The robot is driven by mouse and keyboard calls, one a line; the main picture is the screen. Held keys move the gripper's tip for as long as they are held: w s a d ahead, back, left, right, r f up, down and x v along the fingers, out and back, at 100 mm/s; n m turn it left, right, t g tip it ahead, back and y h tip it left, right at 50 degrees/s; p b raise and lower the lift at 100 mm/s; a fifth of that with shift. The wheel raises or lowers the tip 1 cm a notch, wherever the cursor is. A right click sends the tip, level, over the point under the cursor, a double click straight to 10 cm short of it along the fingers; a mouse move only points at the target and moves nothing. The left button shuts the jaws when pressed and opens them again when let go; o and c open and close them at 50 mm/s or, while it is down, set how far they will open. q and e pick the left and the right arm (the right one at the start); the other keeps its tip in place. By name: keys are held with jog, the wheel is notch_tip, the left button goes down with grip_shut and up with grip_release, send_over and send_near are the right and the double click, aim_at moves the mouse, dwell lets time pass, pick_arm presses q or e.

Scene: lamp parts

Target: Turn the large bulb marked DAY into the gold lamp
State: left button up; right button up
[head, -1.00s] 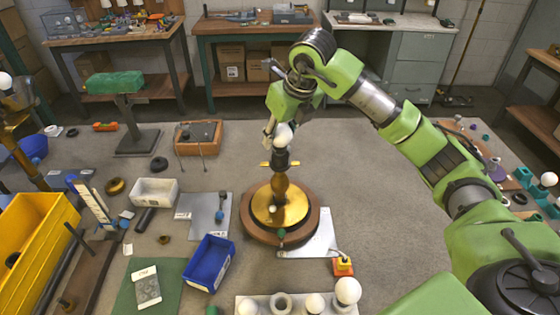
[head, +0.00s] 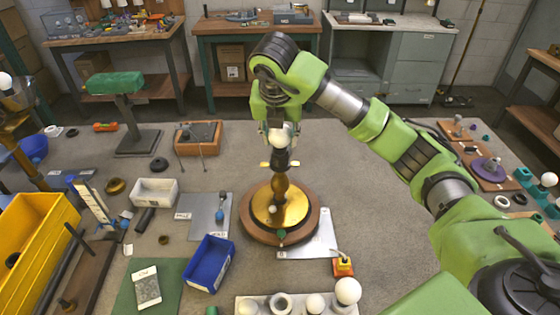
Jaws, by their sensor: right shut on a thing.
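The gold lamp (head: 281,188) stands upright on a round wooden base (head: 250,232) with a gold plate, near the middle of the table. Its dark socket (head: 280,160) is on top, with a small light-coloured piece sticking out at each side. A white round bulb (head: 281,139) sits at the top of the socket. My right gripper (head: 279,131) reaches down from above and is shut on this bulb. I cannot read a DAY mark on it, nor tell how deep it is seated. My left gripper is out of view.
A blue bin (head: 209,263) and a grey mat (head: 206,216) lie left of the lamp. A tray of bulbs and rings (head: 297,304) is at the front.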

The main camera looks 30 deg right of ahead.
jog(key=shift+s+a+f+m+g+h+p, duration=0.1)
jog(key=shift+m+g+h+p, duration=0.1)
jog(key=shift+m+p, duration=0.25)
jog(key=shift+s+m+g+h+p, duration=0.1)
jog(key=shift+m+g+p, duration=0.15)
jog(key=shift+m, duration=0.4)
jog(key=shift+w+m+g+p, duration=0.1)
jog(key=shift+m+g+p, duration=0.15)
jog(key=shift+m+p, duration=0.9)
jog(key=shift+h+p, duration=0.3)
jog(key=shift+p, duration=0.05)
jog(key=shift+m, duration=0.25)
jog(key=shift+m+p, duration=0.3)
jog(key=shift+p, duration=0.2)
jog(key=shift+m+g+h+p, duration=0.3)
jog(key=shift+m+g+p, duration=0.2)
jog(key=shift+m+p, duration=0.55)
jog(key=shift+m+g+p, duration=0.5)
jog(key=shift+m+p, duration=0.75)
jog(key=shift+w+m+g+p, duration=0.1)
jog(key=shift+m+g+p, duration=0.25)
jog(key=shift+m, duration=0.45)
